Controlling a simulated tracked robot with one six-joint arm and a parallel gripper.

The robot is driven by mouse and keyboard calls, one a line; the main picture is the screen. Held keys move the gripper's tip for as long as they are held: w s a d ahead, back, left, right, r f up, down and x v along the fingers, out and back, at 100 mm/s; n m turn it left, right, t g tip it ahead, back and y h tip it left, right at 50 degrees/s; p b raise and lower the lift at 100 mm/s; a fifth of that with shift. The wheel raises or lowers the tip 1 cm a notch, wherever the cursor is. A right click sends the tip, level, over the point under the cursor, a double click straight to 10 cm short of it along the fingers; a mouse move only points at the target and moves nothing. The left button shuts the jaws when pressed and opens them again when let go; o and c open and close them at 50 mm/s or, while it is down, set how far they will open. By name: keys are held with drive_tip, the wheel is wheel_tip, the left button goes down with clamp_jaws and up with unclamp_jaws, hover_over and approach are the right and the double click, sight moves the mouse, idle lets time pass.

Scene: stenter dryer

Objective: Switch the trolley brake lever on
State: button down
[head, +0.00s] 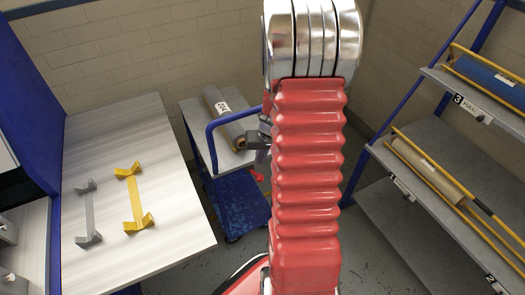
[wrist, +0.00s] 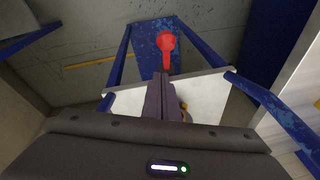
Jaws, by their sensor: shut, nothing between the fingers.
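The trolley (head: 198,112) has a grey top, a blue tube handle and a blue lower deck (head: 238,200). Its red brake lever (head: 257,176) shows low beside my arm in the head view, partly hidden. In the wrist view the red lever (wrist: 166,45) has a round knob and lies over the blue deck, just beyond my fingertips. My gripper (wrist: 165,80) is shut and empty, its fingers lined up with the lever's near end. I cannot tell whether they touch it. In the head view my gripper (head: 262,142) is largely hidden by my red arm.
A grey roll (head: 222,112) with a label lies on the trolley top. A table (head: 180,220) on the left holds a grey bracket (head: 87,215) and a yellow bracket (head: 135,200). A rack (head: 460,140) with rolls stands on the right. Blue trolley posts (wrist: 122,58) flank the lever.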

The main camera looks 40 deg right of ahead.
drive_tip(key=shift+s+a+f, duration=0.3)
drive_tip(key=shift+s+a, duration=0.1)
drive_tip(key=shift+s, duration=0.15)
drive_tip(key=shift+s+a+f, duration=0.3)
drive_tip(key=shift+s+a, duration=0.1)
drive_tip(key=shift+s, duration=0.15)
